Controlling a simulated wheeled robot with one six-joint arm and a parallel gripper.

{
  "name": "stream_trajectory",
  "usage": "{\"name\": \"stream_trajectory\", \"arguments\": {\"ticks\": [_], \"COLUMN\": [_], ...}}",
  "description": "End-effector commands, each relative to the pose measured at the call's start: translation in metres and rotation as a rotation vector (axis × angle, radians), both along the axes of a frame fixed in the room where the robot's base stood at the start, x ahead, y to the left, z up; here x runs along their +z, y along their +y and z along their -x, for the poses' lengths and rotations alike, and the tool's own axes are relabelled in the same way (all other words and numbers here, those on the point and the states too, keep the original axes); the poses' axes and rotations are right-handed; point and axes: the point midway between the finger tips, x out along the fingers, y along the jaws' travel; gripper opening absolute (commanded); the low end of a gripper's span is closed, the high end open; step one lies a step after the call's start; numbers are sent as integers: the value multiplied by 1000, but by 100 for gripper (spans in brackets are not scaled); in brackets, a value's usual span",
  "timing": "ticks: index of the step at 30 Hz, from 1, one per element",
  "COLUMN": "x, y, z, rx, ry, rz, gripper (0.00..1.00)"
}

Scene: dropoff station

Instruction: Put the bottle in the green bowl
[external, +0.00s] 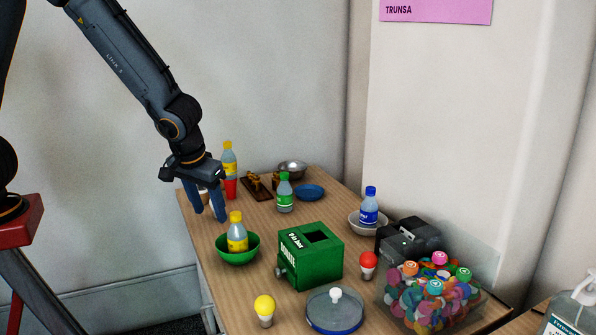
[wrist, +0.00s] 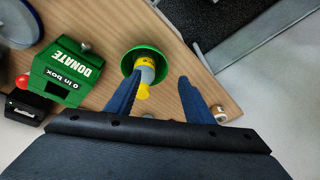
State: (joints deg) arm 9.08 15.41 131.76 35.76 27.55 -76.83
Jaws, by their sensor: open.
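The green bowl (external: 238,257) stands near the left edge of the table. A clear bottle with a yellow cap and yellow label (external: 237,236) stands upright inside it. In the wrist view the bottle's yellow cap (wrist: 143,91) points toward me and the green bowl (wrist: 128,64) surrounds its base. My gripper (external: 209,213) points down above the table's left edge, behind and left of the bowl. Its blue fingers (wrist: 160,78) are apart with nothing held between them, clear of the bottle.
Other bottles stand around: a yellow-capped one (external: 229,160) by a red cup (external: 231,189), a green-capped one (external: 285,193), and a blue one (external: 369,207) in a white bowl. A green donation box (external: 310,261) stands right of the green bowl. A yellow bulb (external: 265,307) is in front.

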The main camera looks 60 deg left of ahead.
Motion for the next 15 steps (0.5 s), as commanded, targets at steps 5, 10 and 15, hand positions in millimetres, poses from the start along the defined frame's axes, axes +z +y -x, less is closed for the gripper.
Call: {"name": "stream_trajectory", "arguments": {"ticks": [5, 10, 15], "x": [4, 6, 7], "y": [12, 13, 9], "z": [54, 99, 129], "rx": [-192, -397, -552], "ry": [123, 202, 233], "rz": [34, 89, 136], "gripper": [48, 48, 48]}}
